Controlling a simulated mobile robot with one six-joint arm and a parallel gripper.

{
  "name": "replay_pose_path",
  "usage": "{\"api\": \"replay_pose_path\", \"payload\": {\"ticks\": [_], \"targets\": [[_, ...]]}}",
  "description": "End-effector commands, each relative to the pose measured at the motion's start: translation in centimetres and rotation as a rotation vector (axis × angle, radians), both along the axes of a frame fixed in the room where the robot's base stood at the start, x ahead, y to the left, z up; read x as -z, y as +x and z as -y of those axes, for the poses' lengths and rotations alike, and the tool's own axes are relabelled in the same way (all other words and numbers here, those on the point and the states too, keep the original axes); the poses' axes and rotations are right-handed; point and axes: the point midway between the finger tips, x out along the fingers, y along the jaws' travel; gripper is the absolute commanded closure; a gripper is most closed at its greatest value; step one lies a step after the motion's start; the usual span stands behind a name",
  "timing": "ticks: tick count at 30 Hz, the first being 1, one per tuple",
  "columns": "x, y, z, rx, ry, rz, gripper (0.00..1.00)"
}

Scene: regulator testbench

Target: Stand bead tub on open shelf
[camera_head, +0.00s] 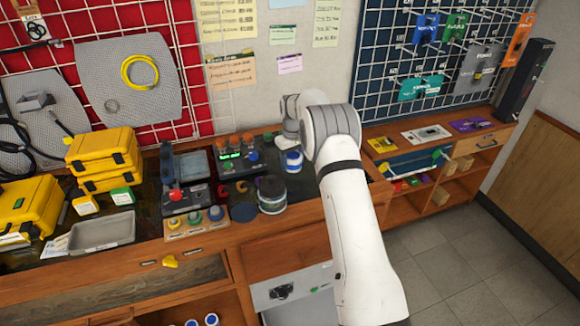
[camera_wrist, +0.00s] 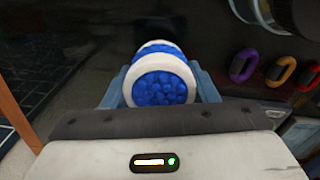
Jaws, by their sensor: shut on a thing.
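The bead tub (camera_wrist: 160,80) is a white-rimmed cylinder with blue beads showing. My gripper (camera_wrist: 160,92) has its two blue-grey fingers on either side of the tub and is shut on it. In the head view the tub (camera_head: 291,161) shows just left of my arm, above the wooden bench. My fingers are hard to make out there. An open shelf (camera_head: 170,323) under the bench front shows only in part at the bottom edge, with blue-and-white round items (camera_head: 211,320) on it. Whether the tub touches the bench cannot be told.
A glass jar (camera_head: 271,196) stands near the tub, and coloured rings (camera_wrist: 276,69) lie right of it in the wrist view. Yellow cases (camera_head: 105,150) and a grey tray (camera_head: 102,234) fill the bench's left. Low cubbies (camera_head: 462,187) stand right. The floor (camera_head: 470,240) is clear.

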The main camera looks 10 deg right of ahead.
Motion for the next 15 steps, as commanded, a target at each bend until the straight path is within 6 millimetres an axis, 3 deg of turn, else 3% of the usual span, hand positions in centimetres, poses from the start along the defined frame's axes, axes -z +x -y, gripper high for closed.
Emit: {"api": "replay_pose_path", "payload": {"ticks": [8,15], "targets": [[3.3,0.0,0.5,0.008,0.000,-0.002,0.72],[3.7,0.0,0.7,0.010,0.000,0.000,0.72]]}}
